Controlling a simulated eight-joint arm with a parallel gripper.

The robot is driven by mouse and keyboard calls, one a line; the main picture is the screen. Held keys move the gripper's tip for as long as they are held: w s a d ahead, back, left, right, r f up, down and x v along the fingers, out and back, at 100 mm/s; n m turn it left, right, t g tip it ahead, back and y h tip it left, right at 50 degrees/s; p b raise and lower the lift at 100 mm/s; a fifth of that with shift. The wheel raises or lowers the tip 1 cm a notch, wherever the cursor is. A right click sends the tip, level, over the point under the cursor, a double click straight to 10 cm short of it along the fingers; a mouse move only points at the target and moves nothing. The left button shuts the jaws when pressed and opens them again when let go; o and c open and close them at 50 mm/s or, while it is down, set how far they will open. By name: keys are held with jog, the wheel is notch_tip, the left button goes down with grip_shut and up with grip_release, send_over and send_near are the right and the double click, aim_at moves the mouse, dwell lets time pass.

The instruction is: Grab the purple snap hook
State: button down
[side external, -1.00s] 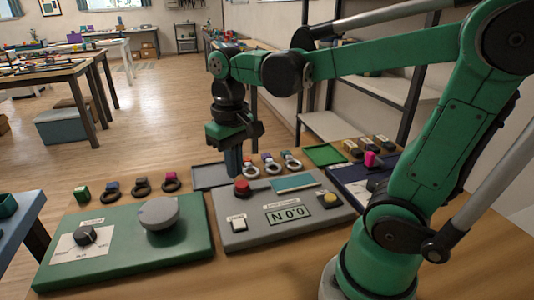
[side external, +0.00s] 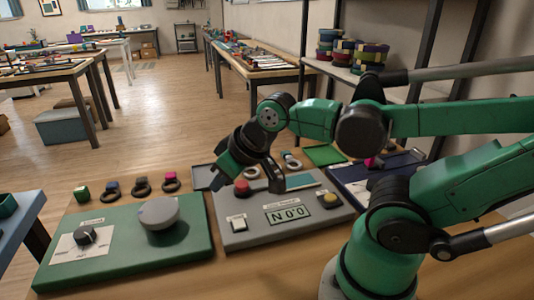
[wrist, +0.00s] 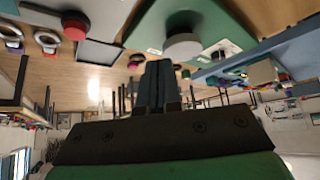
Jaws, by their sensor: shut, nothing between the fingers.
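My gripper (side external: 274,184) is shut and empty above the grey control panel, tilted, with its fingers over the panel's back edge. In the wrist view its closed fingers (wrist: 157,80) point away from the camera. Small ring-shaped hooks stand in two groups. Behind the green panel are a dark hook with a pink-magenta top (side external: 171,182), a dark-topped one (side external: 141,186) and a blue-grey-topped one (side external: 112,189). Behind the grey panel are pale rings (side external: 291,163) (side external: 251,172), partly hidden by my gripper.
The green panel (side external: 110,255) carries a large grey knob (side external: 158,213). The grey panel (side external: 238,208) has a red button (side external: 242,187) and a display. A dark blue panel (side external: 350,173), green tray (side external: 325,155) and grey tray (side external: 201,178) lie near. A green block (side external: 81,194) sits left.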

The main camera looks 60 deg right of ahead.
jog(key=shift+c, duration=1.8)
grip_release()
jog(key=w+d+r+m+g+h, duration=0.1)
jog(key=w+d+r+m+g, duration=0.2)
jog(key=w+d, duration=0.5)
jog(key=m+g+y, duration=0.1)
jog(key=m+g, duration=0.3)
jog(key=m, duration=0.2)
send_near(271, 164)
jog(key=w+d+f, duration=0.2)
jog(key=w, duration=0.1)
jog(key=shift+w+d+f, duration=0.1)
jog(key=shift+d+f, duration=0.2)
jog(key=shift+d, duration=0.05)
jog(key=shift+d+f, duration=0.15)
jog(key=shift+f, duration=2.8)
